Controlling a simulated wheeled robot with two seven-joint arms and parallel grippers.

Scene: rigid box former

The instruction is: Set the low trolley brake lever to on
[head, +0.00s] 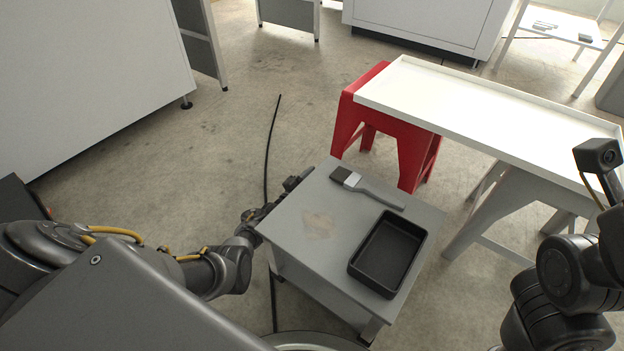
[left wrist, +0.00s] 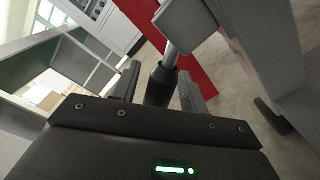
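The low grey trolley (head: 292,222) stands in the middle of the head view. My left gripper (head: 297,180) is at its left side, partly hidden by the trolley's top edge. In the left wrist view, the brake lever has a metal shaft (left wrist: 173,54) and a dark grip (left wrist: 160,86), joined to a grey block (left wrist: 186,20). The grip lies between the two fingers of my left gripper (left wrist: 158,88), which stand apart on either side; a narrow gap seems to show at its left. The lever is not clearly visible in the head view. My right gripper is out of view.
A paintbrush (head: 366,189) and a black tray (head: 388,254) lie on the trolley top. A dark cable (head: 268,150) runs along the floor at the left.

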